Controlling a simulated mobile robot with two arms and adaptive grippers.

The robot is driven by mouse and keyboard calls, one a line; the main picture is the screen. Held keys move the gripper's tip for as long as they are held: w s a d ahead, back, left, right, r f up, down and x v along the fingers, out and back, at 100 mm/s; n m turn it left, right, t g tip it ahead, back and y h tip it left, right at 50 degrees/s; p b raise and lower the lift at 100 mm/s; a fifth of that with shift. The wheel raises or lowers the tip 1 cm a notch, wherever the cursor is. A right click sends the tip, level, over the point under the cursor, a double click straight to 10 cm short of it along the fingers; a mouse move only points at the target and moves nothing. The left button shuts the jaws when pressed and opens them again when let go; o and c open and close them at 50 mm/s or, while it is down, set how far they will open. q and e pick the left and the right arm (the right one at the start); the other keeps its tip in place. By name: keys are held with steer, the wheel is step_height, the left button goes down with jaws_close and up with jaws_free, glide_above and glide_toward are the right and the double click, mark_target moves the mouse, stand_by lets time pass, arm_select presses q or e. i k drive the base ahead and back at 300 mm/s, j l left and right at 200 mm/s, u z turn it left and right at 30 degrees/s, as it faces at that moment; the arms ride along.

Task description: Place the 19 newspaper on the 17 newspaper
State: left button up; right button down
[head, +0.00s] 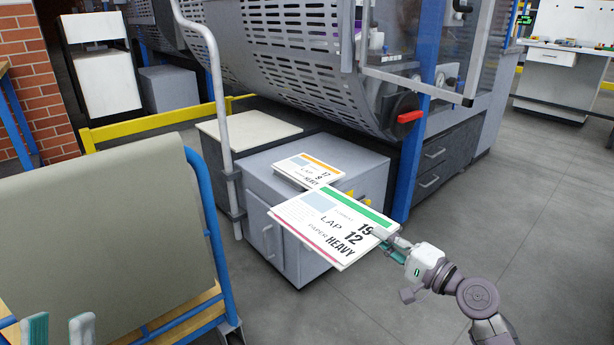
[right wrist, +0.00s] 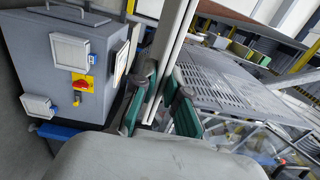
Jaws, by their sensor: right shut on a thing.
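The 19 newspaper (head: 312,222) is a white stack with a green band, marked LAP 12 and HEAVY. My right gripper (head: 384,240) is shut on its right edge and holds it roughly flat, in front of the cabinet top in the picture. In the right wrist view the fingers (right wrist: 158,102) clamp the pale stack (right wrist: 174,45), seen edge-on. The 17 newspaper (head: 309,167), with an orange band, lies on the grey cabinet just behind; its near edge is partly covered by the 19 newspaper. My left gripper (head: 59,330) is at the bottom left, fingers apart and empty.
The grey cabinet (head: 258,190) has yellow parts at its right side. A blue-framed panel (head: 110,235) fills the left. Floor at right is clear.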

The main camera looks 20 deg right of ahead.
mark_target(319, 170)
steer(key=i+l, duration=1.25)
